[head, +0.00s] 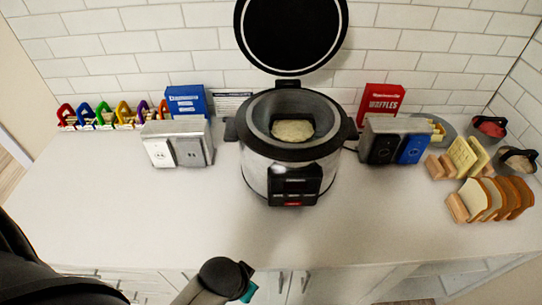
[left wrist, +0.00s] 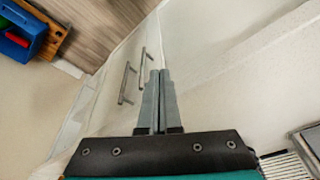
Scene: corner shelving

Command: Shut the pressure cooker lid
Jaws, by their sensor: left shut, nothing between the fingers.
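The pressure cooker (head: 265,175) stands on the white counter, a silver and black round pot with a control panel on its front. Its round black lid (head: 291,35) is raised, standing up behind the pot on a hinge at the back rim. Pale food shows inside the pot. In the left wrist view, my left gripper (left wrist: 158,80) has its two grey fingers together with nothing between them. It points toward white cabinet fronts with bar handles, away from the cooker. Part of my arm shows at the bottom of the head view, in front of the counter. My right gripper is not visible.
Toasters stand left (head: 178,142) and right (head: 395,140) of the cooker. A blue box (head: 187,101) and a red waffles box (head: 381,103) stand behind them. Bread slices (head: 492,200) are at the right. The counter in front of the cooker is clear.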

